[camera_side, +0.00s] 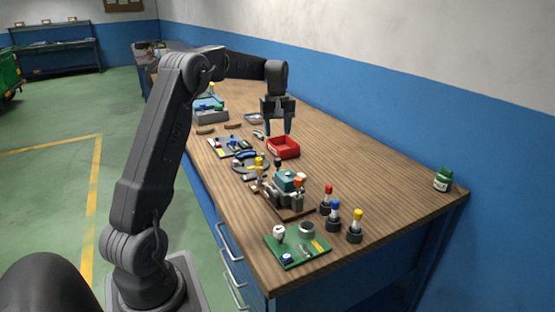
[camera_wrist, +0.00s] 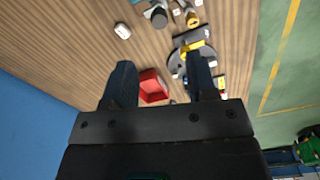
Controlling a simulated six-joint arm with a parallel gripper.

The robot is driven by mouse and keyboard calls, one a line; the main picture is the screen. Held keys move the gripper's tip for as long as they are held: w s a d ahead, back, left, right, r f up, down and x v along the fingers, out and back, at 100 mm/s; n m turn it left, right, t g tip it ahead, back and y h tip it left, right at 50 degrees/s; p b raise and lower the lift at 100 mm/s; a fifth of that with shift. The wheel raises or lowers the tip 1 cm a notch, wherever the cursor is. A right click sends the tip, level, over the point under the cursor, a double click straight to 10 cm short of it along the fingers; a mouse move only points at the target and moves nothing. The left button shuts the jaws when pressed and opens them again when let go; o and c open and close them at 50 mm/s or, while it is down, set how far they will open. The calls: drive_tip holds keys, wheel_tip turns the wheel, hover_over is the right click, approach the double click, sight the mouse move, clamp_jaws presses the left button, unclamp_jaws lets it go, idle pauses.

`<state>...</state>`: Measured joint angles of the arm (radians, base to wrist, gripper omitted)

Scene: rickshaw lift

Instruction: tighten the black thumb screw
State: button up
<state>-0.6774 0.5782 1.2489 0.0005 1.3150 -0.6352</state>
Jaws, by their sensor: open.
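My gripper (camera_side: 278,129) is open and empty, pointing down above the red bin (camera_side: 285,151) in the side view. Its two fingers also show in the wrist view (camera_wrist: 159,64), with the bin (camera_wrist: 155,97) between them. A small black knob (camera_side: 278,163) stands just in front of the bin, near the teal-topped fixture (camera_side: 289,178); it may be the black thumb screw, but it is too small to be sure. A dark round knob (camera_wrist: 159,18) shows at the top of the wrist view; I cannot tell whether it is the same one. My gripper touches none of these.
Three posts with red, blue and yellow tops (camera_side: 335,217) stand right of the fixture. A green board (camera_side: 298,247) lies at the near end. A grey curved part (camera_wrist: 185,47) lies beside the bin. Bare wood lies along the wall side.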

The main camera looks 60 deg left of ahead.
sight(277, 159)
wheel_tip(277, 159, down, 10)
drive_tip(key=shift+f, duration=0.25)
drive_tip(key=shift+c, duration=0.4)
drive_tip(key=c, duration=0.8)
drive_tip(key=shift+c, duration=0.2)
